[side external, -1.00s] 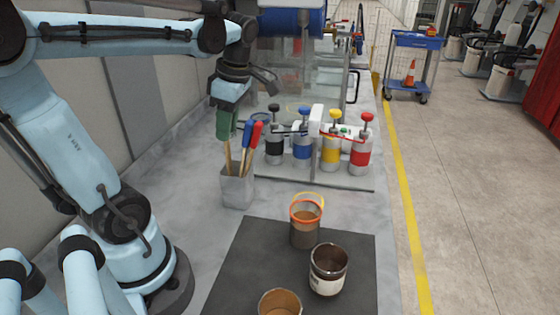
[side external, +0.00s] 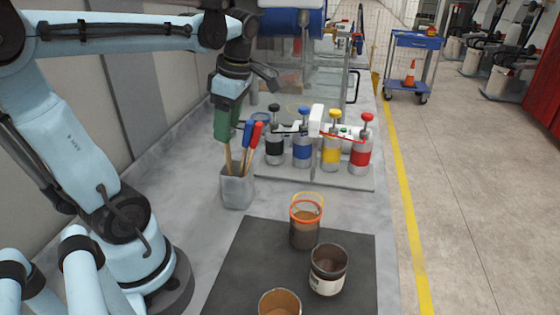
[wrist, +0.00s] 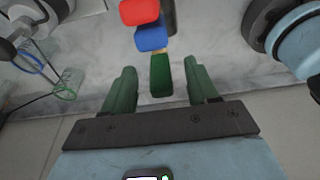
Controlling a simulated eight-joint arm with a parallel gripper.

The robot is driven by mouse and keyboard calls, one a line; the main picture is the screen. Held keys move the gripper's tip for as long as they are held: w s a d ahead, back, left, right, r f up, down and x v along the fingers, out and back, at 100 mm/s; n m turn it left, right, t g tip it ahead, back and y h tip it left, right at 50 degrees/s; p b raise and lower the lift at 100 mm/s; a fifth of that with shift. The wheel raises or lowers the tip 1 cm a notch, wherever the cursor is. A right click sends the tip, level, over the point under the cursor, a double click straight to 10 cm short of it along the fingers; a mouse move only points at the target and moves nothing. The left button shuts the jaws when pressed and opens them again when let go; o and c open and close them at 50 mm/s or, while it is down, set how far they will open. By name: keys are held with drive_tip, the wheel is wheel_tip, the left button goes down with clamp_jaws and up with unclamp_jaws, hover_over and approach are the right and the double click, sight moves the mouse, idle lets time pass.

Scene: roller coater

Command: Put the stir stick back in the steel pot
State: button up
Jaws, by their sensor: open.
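The steel pot (side external: 237,190) stands upright on the bench, holding several sticks. The stir stick with a green handle (wrist: 161,76) has its pale wooden shaft (side external: 228,158) in the pot. In the wrist view its handle lies between the two green fingers of my gripper (wrist: 160,68), with a gap on each side. My gripper (side external: 228,124) is open above the pot in the side view, where its fingers and the green handle blend together. A blue-handled stick (side external: 247,136) and a red-handled stick (side external: 257,131) lean in the same pot, beside the green one. The stick's lower end is hidden inside the pot.
Bottles with black (side external: 275,148), blue (side external: 302,150), yellow (side external: 331,152) and red (side external: 360,156) tops stand in a rack right of the pot. A dark mat (side external: 250,262) in front bears several cups, one brown (side external: 304,234). Bare bench lies between pot and mat.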

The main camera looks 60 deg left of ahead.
drive_tip(key=v, duration=1.1)
drive_tip(key=w+d+f+m+t+h, duration=0.1)
drive_tip(key=d+f+m+t, duration=0.3)
drive_tip(key=m, duration=0.9)
drive_tip(key=w+d+f+m+t, duration=0.2)
drive_tip(key=d+f+m+t, duration=0.3)
drive_tip(key=d+f+m, duration=0.4)
drive_tip(key=shift+f+m+h, duration=0.4)
drive_tip(key=shift+f+m, duration=1)
drive_tip(key=shift+m, duration=1.1)
